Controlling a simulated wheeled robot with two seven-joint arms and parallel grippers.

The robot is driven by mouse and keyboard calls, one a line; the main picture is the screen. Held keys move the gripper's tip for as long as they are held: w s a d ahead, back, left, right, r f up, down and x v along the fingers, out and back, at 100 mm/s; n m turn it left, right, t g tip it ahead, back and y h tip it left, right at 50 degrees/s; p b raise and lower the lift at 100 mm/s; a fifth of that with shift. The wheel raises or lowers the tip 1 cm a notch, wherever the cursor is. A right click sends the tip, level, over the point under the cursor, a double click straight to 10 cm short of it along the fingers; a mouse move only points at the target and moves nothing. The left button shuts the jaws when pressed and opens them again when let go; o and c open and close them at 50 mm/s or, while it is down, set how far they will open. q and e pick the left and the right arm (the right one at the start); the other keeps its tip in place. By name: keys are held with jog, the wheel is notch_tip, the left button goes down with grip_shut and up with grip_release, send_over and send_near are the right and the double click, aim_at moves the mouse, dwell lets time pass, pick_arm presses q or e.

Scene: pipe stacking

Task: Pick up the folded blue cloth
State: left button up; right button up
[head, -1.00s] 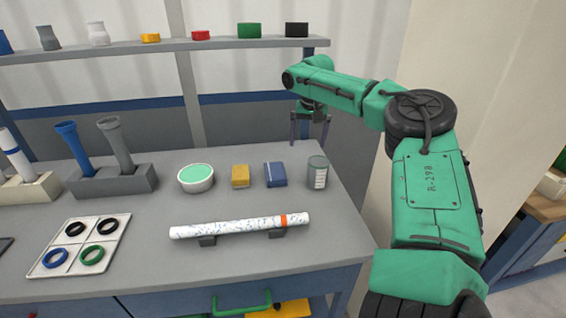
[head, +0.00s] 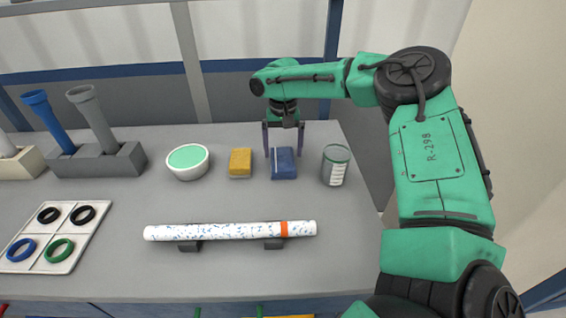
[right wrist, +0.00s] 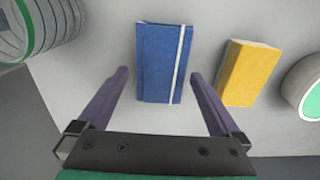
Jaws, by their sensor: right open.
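The folded blue cloth (head: 284,165) lies flat on the grey table, a dark blue block shape with a white stripe near one edge. In the right wrist view the cloth (right wrist: 160,62) lies ahead of and between the two fingers. My right gripper (head: 283,155) is open and empty, above the cloth with its fingers pointing down on either side of it. In the right wrist view the gripper (right wrist: 158,74) shows both purple-grey fingers spread wider than the cloth. I cannot tell how far above the table the fingertips are. My left gripper is not in view.
A yellow sponge-like block (head: 240,163) lies just left of the cloth, and a grey-green can (head: 335,165) stands just right. A white bowl with green content (head: 188,161) is further left. A speckled pipe (head: 230,231) rests on supports in front.

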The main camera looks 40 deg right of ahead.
aim_at(282, 159)
notch_tip(282, 159, down, 3)
jog(key=shift+s+a+r, duration=0.1)
jog(key=shift+a, duration=0.05)
jog(key=shift+f, duration=0.3)
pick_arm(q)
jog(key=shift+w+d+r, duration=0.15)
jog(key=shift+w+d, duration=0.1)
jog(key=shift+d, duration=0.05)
pick_arm(e)
jog(key=shift+r, duration=0.1)
jog(key=c, duration=1.1)
pick_arm(q)
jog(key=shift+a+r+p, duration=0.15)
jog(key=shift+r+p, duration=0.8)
jog(key=shift+p, duration=0.05)
pick_arm(e)
notch_tip(282, 159, up, 20)
